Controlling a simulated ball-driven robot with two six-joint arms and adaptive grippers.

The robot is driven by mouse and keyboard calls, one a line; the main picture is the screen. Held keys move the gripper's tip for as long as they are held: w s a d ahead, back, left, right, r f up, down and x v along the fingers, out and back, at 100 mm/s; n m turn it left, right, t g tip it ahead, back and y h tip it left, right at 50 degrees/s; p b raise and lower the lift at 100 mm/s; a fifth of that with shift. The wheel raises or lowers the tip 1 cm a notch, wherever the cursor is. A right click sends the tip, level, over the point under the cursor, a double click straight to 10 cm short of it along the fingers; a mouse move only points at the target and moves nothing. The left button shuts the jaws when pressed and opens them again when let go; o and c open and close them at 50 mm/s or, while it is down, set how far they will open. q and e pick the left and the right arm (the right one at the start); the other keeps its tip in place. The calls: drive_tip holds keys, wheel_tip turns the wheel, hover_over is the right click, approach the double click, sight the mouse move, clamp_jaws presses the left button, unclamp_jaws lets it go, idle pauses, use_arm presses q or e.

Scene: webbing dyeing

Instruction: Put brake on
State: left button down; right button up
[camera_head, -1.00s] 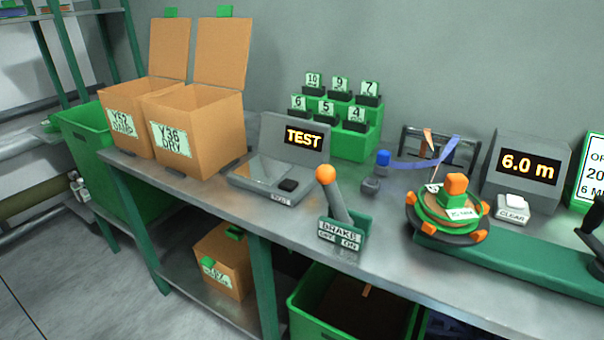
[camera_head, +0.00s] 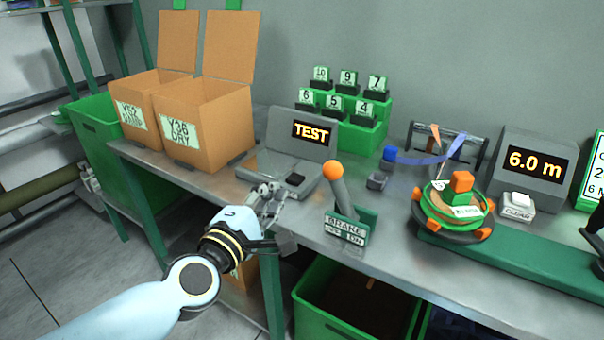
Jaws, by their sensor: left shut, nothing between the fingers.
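The brake lever has an orange ball knob (camera_head: 333,170) on a grey shaft (camera_head: 343,194). The shaft rises from a green base with a BRAKE plate (camera_head: 346,228) at the bench's front edge. The plate has two lower labels, the right one reading ON. The lever leans to the left, towards the other label, which is hard to read. My left gripper (camera_head: 272,198) is shut and empty. It is to the left of the lever, near the bench edge, and apart from the lever. My right gripper is not in view.
A green and orange reel (camera_head: 452,208) sits right of the brake, with a 6.0 m counter (camera_head: 532,165) behind. Two cardboard boxes (camera_head: 205,125) stand at left. A green crate (camera_head: 330,318) is below.

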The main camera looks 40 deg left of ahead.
sight(339, 188)
use_arm(q)
drive_tip(key=w+d+p, duration=0.1)
drive_tip(key=w, duration=0.8)
drive_tip(key=shift+w+d+r, duration=0.15)
drive_tip(key=shift+d+r, duration=0.1)
drive_tip(key=shift+d, duration=0.15)
drive_tip(key=shift+r, duration=0.1)
